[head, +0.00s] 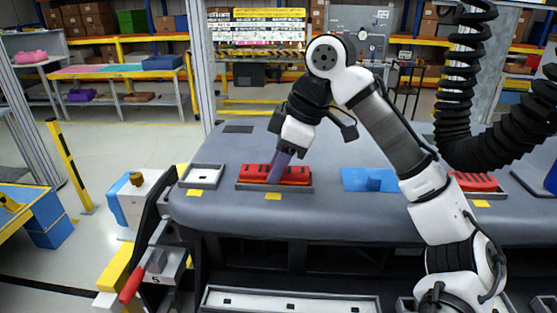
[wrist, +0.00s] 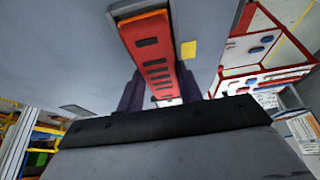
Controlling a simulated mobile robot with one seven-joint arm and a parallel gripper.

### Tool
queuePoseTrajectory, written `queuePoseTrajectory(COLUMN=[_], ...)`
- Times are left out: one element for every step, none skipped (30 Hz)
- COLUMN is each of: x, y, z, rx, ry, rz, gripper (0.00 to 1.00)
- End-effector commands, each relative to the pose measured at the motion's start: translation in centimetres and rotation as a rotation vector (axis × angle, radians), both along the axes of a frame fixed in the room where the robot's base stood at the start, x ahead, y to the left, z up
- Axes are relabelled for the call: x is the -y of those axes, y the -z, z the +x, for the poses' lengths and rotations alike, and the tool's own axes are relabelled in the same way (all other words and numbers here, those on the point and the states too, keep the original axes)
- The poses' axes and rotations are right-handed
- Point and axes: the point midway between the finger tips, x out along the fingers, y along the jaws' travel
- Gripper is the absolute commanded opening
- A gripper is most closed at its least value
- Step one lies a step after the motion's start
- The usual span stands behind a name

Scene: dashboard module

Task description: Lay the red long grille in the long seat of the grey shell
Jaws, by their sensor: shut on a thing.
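The red long grille (head: 264,172) is a bar with dark slots. It sits in or just above a dark grey tray (head: 243,187) on the bench, and I cannot tell whether it touches the tray floor. My gripper (head: 279,170) points down with its purple fingers shut on the middle of the grille. In the wrist view the grille (wrist: 152,50) runs lengthwise between the two fingers (wrist: 157,95). A long pale grey frame (head: 290,302) with small dark holes lies at the front bottom edge, partly cut off; I cannot tell whether it is the grey shell.
A small grey tray (head: 201,176) stands left of the grille tray. A blue block (head: 370,180) and another red piece (head: 474,182) lie to the right, partly behind my arm.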

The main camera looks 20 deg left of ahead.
Motion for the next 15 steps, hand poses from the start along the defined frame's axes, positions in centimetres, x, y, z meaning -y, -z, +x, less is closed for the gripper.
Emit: queuePoseTrajectory(x=[0.01,0.0,0.01,0.01,0.01,0.01,0.01,0.01,0.01,0.01,0.01,0.01,0.01,0.01,0.01], y=[0.0,0.0,0.0,0.0,0.0,0.0,0.0,0.0,0.01,0.0,0.01,0.01,0.01,0.01,0.01], z=[0.0,0.0,0.0,0.0,0.0,0.0,0.0,0.0,0.01,0.01,0.01,0.01,0.01,0.01,0.01], rx=[0.0,0.0,0.0,0.0,0.0,0.0,0.0,0.0,0.0,0.0,0.0,0.0,0.0,0.0,0.0], ry=[0.0,0.0,0.0,0.0,0.0,0.0,0.0,0.0,0.001,0.001,0.001,0.001,0.001,0.001,0.001], rz=[-0.001,-0.001,-0.001,-0.001,-0.001,-0.001,-0.001,-0.001,-0.001,-0.001,-0.001,-0.001,-0.001,-0.001,-0.001], gripper=[0.13,0.13,0.13,0.13,0.38,0.43,0.47,0.51,0.56,0.6,0.61,0.61,0.61,0.61,0.61])
